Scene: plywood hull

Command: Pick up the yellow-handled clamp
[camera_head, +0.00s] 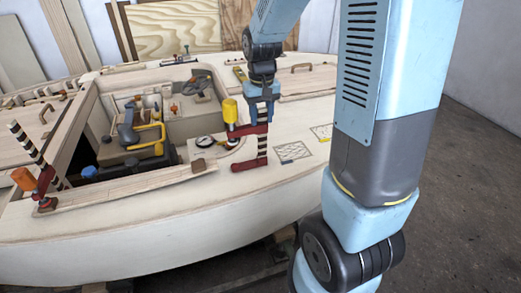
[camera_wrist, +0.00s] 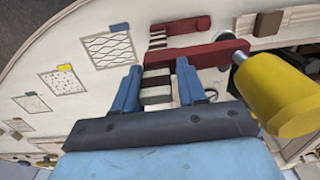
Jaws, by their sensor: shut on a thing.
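The yellow-handled clamp has a yellow handle (camera_head: 230,111), a red upper jaw (camera_head: 247,130), a dark-and-light striped bar (camera_head: 262,148) and a red lower jaw (camera_head: 250,165). It stands roughly upright at the cockpit's right edge; I cannot tell whether the lower jaw touches the pale deck. My gripper (camera_head: 263,94) points down at the top of the bar. In the wrist view the gripper's blue fingers (camera_wrist: 158,82) are shut on the striped bar. There the yellow handle (camera_wrist: 283,94) is at the right, and the red jaw (camera_wrist: 211,53) runs across beyond the fingers.
An orange-handled clamp (camera_head: 25,179) stands tilted at the cockpit's left. The open cockpit (camera_head: 190,120) holds a yellow-and-grey tool (camera_head: 145,137) and other items. Deck to the right is mostly clear, with patterned patches (camera_head: 293,152).

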